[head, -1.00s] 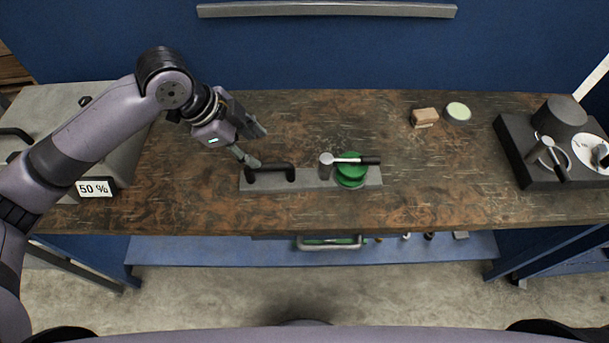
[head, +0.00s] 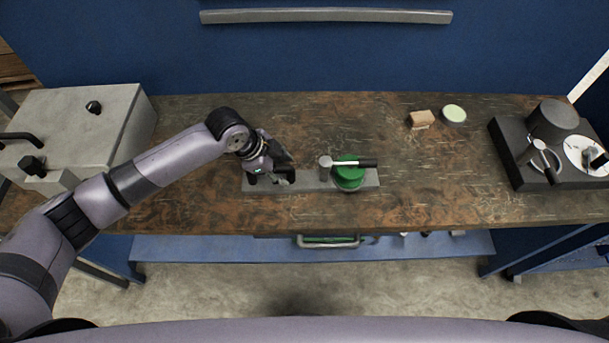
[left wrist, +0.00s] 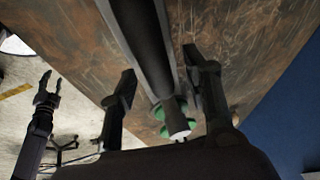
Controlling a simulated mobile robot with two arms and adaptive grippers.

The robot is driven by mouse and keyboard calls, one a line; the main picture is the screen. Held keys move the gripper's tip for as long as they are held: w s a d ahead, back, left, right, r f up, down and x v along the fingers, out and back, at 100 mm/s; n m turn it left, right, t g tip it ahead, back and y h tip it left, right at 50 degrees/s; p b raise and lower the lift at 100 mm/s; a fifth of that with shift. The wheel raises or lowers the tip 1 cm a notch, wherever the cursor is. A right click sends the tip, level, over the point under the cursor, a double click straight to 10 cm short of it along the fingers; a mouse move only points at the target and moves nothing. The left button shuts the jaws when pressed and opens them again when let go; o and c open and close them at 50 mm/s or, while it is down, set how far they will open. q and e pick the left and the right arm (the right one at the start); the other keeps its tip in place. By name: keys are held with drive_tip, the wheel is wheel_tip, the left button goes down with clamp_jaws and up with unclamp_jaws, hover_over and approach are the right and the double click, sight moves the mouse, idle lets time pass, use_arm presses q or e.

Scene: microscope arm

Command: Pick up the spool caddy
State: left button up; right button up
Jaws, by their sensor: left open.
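The spool caddy is a narrow grey base (head: 311,181) on the workbench, with a black handle at its left end. A green spool (head: 349,178) and a grey post with a lever stand toward its right. My left gripper (head: 284,171) is over the handle end, which it mostly hides in the head view. In the left wrist view its open fingers (left wrist: 160,83) lie on either side of the dark handle (left wrist: 142,40), with the green spool (left wrist: 163,112) beyond. Contact cannot be told. My right gripper (left wrist: 48,92) shows open and empty there, away from the caddy.
A grey box with black knobs (head: 75,125) stands at the left of the bench. A tan block (head: 421,119) and a round pale-topped tin (head: 453,114) sit at the back. A dark unit (head: 510,160) stands at the right. The wood (head: 430,190) right of the caddy is clear.

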use_arm(q)
drive_tip(key=shift+w+d+f, duration=0.1)
drive_tip(key=shift+d+f, duration=0.05)
drive_tip(key=shift+f, duration=0.1)
drive_tip(key=shift+c, duration=0.3)
clamp_jaws()
idle(0.5)
